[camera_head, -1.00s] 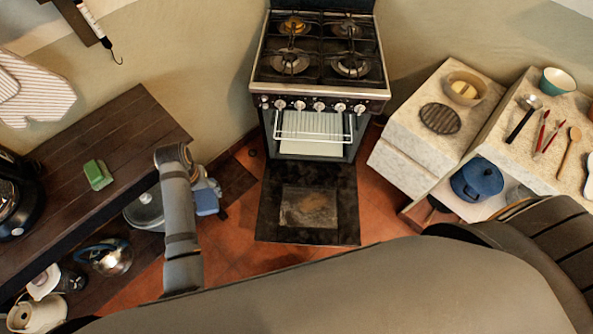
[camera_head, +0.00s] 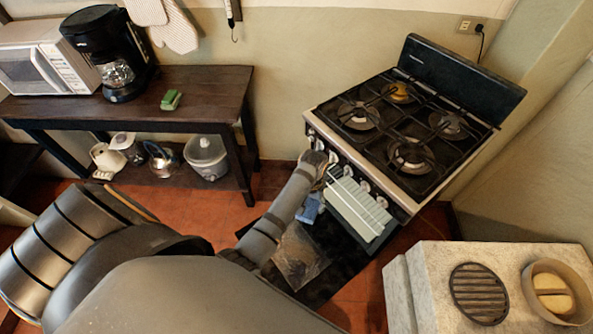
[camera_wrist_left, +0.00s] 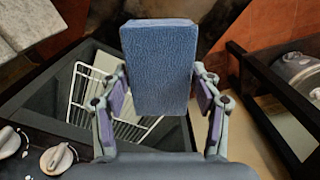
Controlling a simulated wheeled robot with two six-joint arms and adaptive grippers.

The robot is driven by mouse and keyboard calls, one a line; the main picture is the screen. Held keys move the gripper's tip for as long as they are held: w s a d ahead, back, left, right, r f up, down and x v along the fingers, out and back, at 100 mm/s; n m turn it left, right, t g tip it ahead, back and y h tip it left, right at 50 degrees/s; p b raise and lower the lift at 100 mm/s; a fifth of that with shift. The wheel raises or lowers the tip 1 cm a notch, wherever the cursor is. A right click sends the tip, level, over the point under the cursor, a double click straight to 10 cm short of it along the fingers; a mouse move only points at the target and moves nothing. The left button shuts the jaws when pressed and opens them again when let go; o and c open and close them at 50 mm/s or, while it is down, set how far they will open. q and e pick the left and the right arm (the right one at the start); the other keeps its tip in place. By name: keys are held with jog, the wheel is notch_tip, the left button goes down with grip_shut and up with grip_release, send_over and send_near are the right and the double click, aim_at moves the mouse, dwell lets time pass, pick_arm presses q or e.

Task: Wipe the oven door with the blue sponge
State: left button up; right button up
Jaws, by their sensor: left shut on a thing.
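The oven door (camera_head: 298,258) is swung open and lies low in front of the stove. A brownish smear shows on its glass. The blue sponge (camera_wrist_left: 160,70) is a block pinched between the two fingers of my left gripper (camera_wrist_left: 160,92), sticking out beyond them. In the head view the sponge (camera_head: 308,210) shows just below my left gripper (camera_head: 314,194), above the door's upper left part; I see no clear contact with the door. My left forearm hides part of the door. My right gripper is out of view.
The stove (camera_head: 405,130) has burners on top and knobs along its front. A white oven rack (camera_head: 358,205) sticks out above the door. A dark shelf table (camera_head: 215,85) on the left holds a green sponge (camera_head: 171,100). A stone counter (camera_head: 425,290) stands at lower right.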

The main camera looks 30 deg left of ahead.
pick_arm(q)
jog(key=a+f+n+b, duration=0.2)
jog(key=f+n+b, duration=0.2)
jog(key=f, duration=0.7)
jog(key=s+a+f+n+b, duration=0.1)
jog(key=a+f+n+b, duration=0.2)
jog(key=f, duration=0.7)
jog(key=s+a+f+n+b, duration=0.1)
jog(key=a+f+n+b, duration=0.2)
jog(key=f+n+b, duration=0.3)
notch_tip(320, 180, down, 6)
jog(key=shift+a+r+b, duration=0.15)
jog(key=shift+r+b, duration=0.05)
jog(key=shift+b, duration=0.6)
